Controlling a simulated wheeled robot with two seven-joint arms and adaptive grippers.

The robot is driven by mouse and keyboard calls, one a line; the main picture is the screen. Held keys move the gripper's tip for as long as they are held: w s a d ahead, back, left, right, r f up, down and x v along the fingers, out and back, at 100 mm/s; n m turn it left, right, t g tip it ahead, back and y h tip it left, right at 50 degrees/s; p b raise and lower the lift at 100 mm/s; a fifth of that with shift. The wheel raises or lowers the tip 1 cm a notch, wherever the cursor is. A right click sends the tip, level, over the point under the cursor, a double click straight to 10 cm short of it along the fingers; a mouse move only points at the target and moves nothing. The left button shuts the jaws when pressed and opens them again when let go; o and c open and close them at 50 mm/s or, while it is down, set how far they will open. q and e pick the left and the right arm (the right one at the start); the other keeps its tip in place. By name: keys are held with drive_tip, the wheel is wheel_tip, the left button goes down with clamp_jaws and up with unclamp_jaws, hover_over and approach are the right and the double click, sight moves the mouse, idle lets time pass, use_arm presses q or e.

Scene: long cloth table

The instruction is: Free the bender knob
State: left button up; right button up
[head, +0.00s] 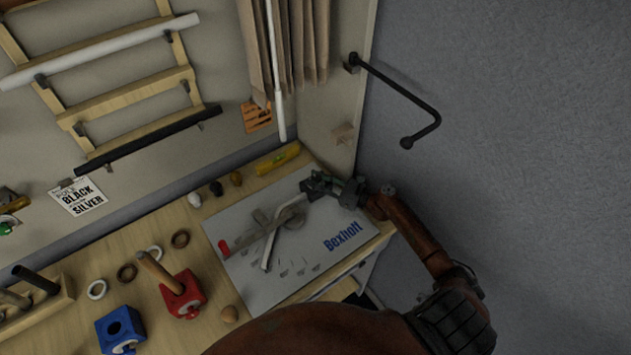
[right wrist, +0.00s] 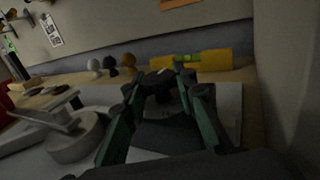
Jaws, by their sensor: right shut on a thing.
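The bender (head: 288,218) is a grey metal tool with crossed arms on a pale board (head: 240,283) marked Bexholt. One arm ends in a red grip (head: 223,248). In the right wrist view its round grey body (right wrist: 78,138) stands at the left. My right gripper (head: 310,187) is at the board's back right corner, just past the upper end of the bender's arm. In the right wrist view its fingers (right wrist: 168,82) close around a small dark thing, which seems to be the bender knob; the fingers hide most of it. My left gripper is not in view.
A yellow level (head: 278,159) and white, black and brown balls (head: 216,188) lie behind the board. Red (head: 182,294) and blue (head: 120,328) blocks and several rings are at the left. A grey wall with a black bent rod (head: 400,88) bounds the right.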

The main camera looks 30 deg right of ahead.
sight(316, 177)
drive_tip(key=o, duration=1.2)
drive_tip(key=shift+c, duration=0.2)
wheel_tip(316, 177, up, 10)
